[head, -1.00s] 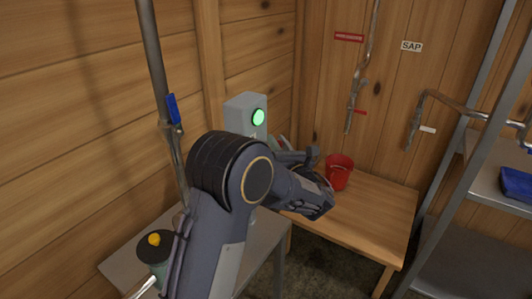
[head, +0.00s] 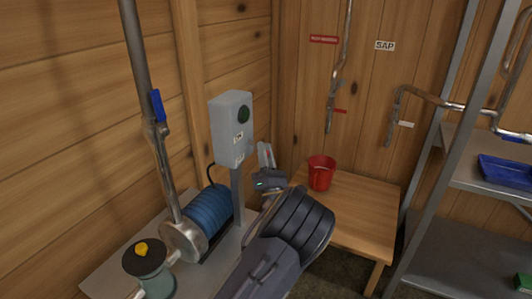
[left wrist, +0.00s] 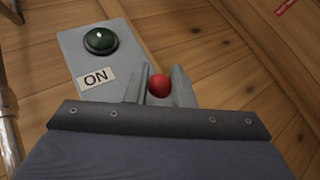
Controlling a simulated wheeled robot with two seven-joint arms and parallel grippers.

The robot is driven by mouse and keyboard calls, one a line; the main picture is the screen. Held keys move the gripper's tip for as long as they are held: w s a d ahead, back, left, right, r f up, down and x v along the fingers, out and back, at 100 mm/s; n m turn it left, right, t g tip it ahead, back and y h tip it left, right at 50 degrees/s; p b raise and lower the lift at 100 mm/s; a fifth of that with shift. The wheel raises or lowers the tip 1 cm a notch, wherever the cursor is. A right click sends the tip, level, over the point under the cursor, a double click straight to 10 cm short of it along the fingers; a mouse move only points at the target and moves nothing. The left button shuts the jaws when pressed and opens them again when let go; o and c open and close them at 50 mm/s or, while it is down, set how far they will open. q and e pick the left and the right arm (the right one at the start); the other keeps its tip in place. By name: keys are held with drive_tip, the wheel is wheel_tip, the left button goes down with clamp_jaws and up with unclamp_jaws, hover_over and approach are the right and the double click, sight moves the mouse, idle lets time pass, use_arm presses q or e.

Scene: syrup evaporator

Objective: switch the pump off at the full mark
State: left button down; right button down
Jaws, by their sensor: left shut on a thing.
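The grey pump control box (head: 232,132) stands on a post beside the wall. Its round green lamp (head: 243,114) is dark, and it is also dark in the left wrist view (left wrist: 100,40), above an ON label (left wrist: 96,78). My left gripper (head: 265,157) is at the right side of the box. In the left wrist view its fingers close on a red knob (left wrist: 159,86). The blue ribbed pump motor (head: 210,212) sits on the grey stand below. My right gripper is not in view.
A red bucket (head: 320,174) stands on the wooden bench (head: 352,212) beyond my arm. A pipe with a blue lever (head: 157,105) rises at left. A green canister with a yellow knob (head: 141,249) is at front left. Metal shelving (head: 455,225) stands at right.

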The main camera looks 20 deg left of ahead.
use_arm(q)
drive_tip(key=shift+f+m, duration=0.1)
drive_tip(key=shift+m, duration=0.3)
drive_tip(key=c, duration=1.3)
unclamp_jaws()
drive_tip(key=shift+o, duration=0.2)
drive_tip(key=b+v, duration=0.1)
drive_tip(key=v, duration=0.6)
drive_tip(key=shift+s+f, duration=0.25)
drive_tip(key=shift+f, duration=0.1)
drive_tip(key=shift+d, duration=0.1)
